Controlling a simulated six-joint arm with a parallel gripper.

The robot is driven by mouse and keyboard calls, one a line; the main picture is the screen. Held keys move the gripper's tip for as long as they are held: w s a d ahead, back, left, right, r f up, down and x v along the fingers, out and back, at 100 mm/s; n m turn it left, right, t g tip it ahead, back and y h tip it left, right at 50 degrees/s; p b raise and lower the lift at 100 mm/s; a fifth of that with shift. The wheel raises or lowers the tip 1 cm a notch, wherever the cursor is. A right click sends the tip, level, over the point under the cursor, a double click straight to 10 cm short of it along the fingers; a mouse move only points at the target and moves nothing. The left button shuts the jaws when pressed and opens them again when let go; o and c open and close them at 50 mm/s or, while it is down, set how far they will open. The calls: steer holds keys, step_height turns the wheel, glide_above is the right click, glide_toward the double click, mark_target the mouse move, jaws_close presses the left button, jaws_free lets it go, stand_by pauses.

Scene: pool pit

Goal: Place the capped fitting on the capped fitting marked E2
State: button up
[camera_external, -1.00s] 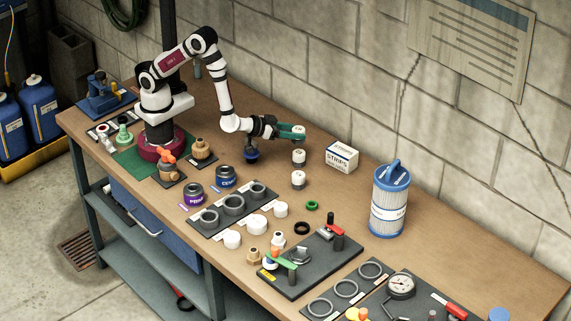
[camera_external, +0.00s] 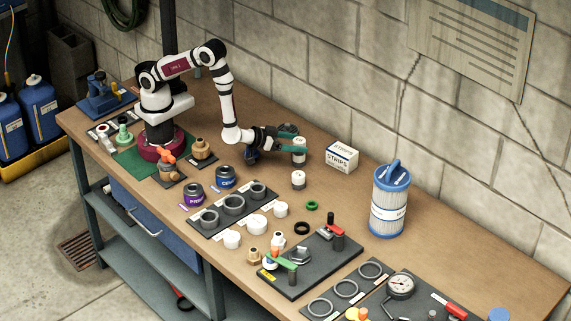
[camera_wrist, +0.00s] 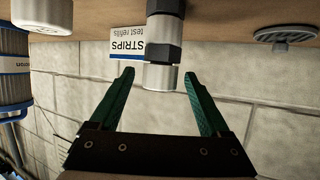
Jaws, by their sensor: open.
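One capped fitting (camera_external: 299,142), with a white top and dark bands, stands upright on the bench. My gripper (camera_external: 292,149) is low beside it, with green fingers partly in front of it. In the wrist view, which is upside down, the fitting's pale end lies between the open fingertips (camera_wrist: 160,78), with gaps on both sides. A white cap (camera_wrist: 38,27) at the wrist view's upper left appears to be this one. No E2 marking is readable on either.
A white STRIPS box (camera_external: 342,157) stands right of the gripper and shows behind the fitting in the wrist view. A blue-topped filter cartridge (camera_external: 389,205) stands farther right. A grey disc (camera_wrist: 286,36) shows at the wrist view's upper right. A green ring (camera_external: 312,205) lies in front.

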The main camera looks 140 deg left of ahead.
steer(key=shift+r, duration=0.2)
steer(key=s+d+r+m+t+h, duration=0.1)
steer(key=d+r+m+h, duration=0.3)
steer(key=d, duration=0.6)
steer(key=s+d+r+m+h, duration=0.1)
steer(key=d+r+m+h, duration=0.3)
steer(key=d, duration=0.6)
steer(key=s+d+r+m+t+h, duration=0.1)
steer(key=s+d+r+m+h, duration=0.3)
steer(key=d, duration=0.6)
steer(key=s+a+r+m+g, duration=0.1)
steer(key=s+a+m+g, duration=0.2)
steer(key=s, duration=0.6)
steer(key=s+a+r+m+g+y, duration=0.1)
steer(key=s+a+r+m+g, duration=0.1)
steer(key=s, duration=0.8)
steer(key=shift+s+a+r+m+g, duration=0.15)
steer(key=shift+s+a+m+g, duration=0.15)
steer(key=shift+a+m+g, duration=0.65)
